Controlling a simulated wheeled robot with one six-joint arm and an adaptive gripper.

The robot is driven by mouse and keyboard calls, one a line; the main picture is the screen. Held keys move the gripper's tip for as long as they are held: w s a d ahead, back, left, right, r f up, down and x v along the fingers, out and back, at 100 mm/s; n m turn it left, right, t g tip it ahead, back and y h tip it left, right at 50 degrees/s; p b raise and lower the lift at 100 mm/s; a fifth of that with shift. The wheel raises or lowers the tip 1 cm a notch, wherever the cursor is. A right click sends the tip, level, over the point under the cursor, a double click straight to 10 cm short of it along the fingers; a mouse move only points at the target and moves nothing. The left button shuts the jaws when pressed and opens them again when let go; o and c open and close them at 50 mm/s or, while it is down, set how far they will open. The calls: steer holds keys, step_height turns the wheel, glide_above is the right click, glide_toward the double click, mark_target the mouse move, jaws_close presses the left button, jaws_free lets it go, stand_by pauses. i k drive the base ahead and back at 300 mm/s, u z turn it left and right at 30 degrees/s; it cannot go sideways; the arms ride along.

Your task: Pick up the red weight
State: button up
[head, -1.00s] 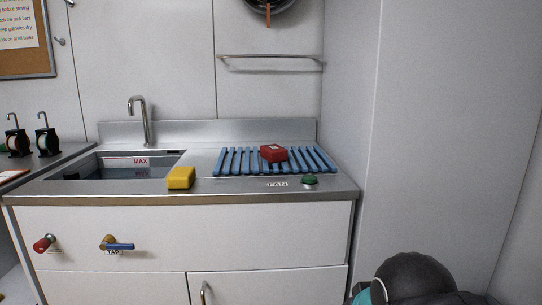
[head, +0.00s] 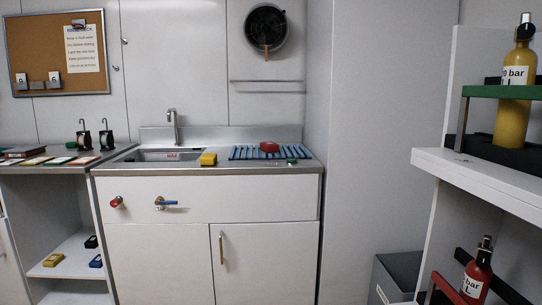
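A red block-shaped weight (head: 269,147) sits on the blue slatted rack (head: 240,153) at the right of the sink counter. A yellow block (head: 208,159) sits on the counter's front edge, left of the rack. My gripper is not in the head view now, so its state and its distance from the red weight do not show.
The sink basin (head: 168,155) and tap (head: 174,125) are left of the rack. Shelves with a yellow cylinder (head: 515,90) and a red cylinder (head: 474,277) stand at the right. Small blocks lie on a low shelf (head: 75,262) at left.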

mark_target(270, 147)
steer(key=k, duration=0.2)
steer(key=u, duration=0.95)
steer(key=i, duration=2.7)
steer(key=z, duration=1.75)
